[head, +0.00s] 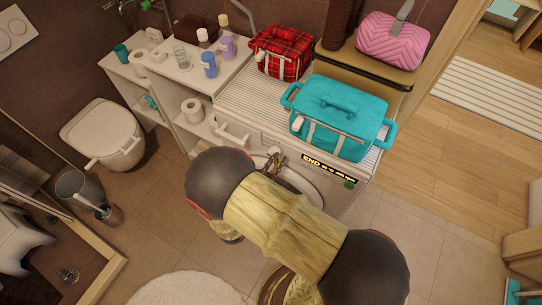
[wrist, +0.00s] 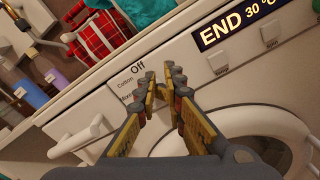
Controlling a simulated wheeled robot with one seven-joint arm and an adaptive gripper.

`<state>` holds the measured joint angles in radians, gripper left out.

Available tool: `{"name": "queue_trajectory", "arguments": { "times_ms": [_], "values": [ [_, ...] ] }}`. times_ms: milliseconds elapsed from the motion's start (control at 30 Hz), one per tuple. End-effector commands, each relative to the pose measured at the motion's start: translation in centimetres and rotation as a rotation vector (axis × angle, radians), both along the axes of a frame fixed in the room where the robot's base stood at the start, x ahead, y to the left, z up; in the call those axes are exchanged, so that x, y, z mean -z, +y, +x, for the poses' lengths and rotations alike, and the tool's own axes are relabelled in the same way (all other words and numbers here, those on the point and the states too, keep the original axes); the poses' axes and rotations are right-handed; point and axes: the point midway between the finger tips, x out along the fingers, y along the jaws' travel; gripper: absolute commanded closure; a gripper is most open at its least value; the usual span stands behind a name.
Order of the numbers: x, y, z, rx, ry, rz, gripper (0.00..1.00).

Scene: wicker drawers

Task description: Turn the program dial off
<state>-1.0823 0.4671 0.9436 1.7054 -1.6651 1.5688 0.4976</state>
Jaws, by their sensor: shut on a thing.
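The washing machine (head: 335,190) has a white front with a round door (wrist: 225,122) below its control panel. A black display (wrist: 236,22) on the panel reads "END 30 °C" in yellow. Printed program labels (wrist: 132,82), with "Off" at the top and "Cotton" below, sit just left of my fingertips. My gripper (wrist: 163,80) is at the panel beside these labels, its fingers closed on the program dial. The fingers hide most of the dial, so its pointer cannot be read. In the head view my gripper (head: 274,158) is at the machine's upper front.
A teal bag (head: 340,108) and a red plaid bag (head: 283,52) stand on top. A white handle (wrist: 82,138) juts out left of my gripper. Bottles (head: 209,65) stand on the shelf at left. Floor at right (head: 450,190) is clear.

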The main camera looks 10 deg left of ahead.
Motion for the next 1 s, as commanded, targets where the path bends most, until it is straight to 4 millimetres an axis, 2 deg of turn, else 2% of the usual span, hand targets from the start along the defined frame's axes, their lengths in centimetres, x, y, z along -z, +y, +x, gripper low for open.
{"name": "queue_trajectory", "arguments": {
  "times_ms": [400, 800, 1000],
  "values": [
    [-0.5, -0.4, -0.6, -0.003, 0.000, 0.001, 1.00],
    [-0.4, 1.3, -4.5, -0.004, -0.001, 0.001, 1.00],
    [-0.4, 1.8, -5.7, -0.004, 0.000, 0.001, 1.00]
  ]
}}
